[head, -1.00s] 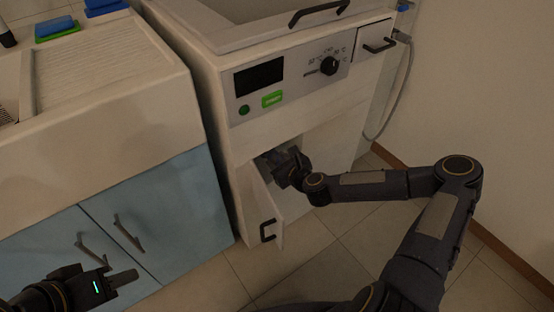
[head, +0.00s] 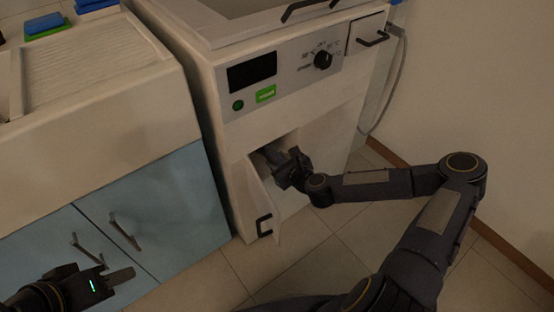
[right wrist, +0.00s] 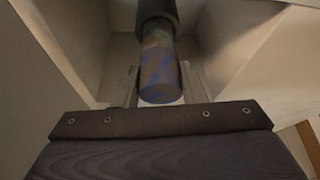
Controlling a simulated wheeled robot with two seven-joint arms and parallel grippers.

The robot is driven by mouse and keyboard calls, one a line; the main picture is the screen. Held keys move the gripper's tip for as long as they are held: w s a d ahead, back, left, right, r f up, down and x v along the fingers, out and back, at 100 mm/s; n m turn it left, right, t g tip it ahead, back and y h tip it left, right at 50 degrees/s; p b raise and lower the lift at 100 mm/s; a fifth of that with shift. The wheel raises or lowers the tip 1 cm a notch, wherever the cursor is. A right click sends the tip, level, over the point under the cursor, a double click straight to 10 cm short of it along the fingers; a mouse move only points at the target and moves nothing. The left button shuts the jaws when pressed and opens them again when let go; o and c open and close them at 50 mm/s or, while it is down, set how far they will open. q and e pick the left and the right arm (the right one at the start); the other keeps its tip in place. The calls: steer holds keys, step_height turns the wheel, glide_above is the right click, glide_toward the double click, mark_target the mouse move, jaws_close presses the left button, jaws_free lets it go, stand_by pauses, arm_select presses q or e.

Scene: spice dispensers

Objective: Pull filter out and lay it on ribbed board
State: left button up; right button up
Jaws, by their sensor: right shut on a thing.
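The filter (right wrist: 160,75), a bluish cylinder with brownish patches, sits between the fingers of my right gripper (right wrist: 158,88) in the right wrist view. A dark round part (right wrist: 157,12) is at its far end; I cannot tell whether it is joined to the filter. In the head view my right gripper (head: 274,157) is at the small open compartment low on the machine, and its hand hides most of the filter. The ribbed board (head: 95,68) lies on the counter at upper left, bare. My left gripper (head: 118,278) is empty before the blue cabinet; its finger gap is unclear.
The white machine (head: 226,140) has its small door (head: 265,212) swung open, left of my right gripper. Blue cabinet doors (head: 170,215) stand at left. Blue and green items (head: 45,27) are behind the board. The floor (head: 320,245) in front is clear. A wall is at right.

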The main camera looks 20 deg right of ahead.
steer(key=shift+s+d, duration=0.3)
steer(key=shift+s, duration=0.55)
steer(key=shift+s+d, duration=0.3)
steer(key=shift+s, duration=0.55)
steer(key=s, duration=0.2)
steer(key=s+d, duration=0.1)
steer(key=shift+s+d, duration=0.2)
steer(key=shift+s, duration=0.15)
stand_by(0.3)
steer(key=shift+r, duration=0.1)
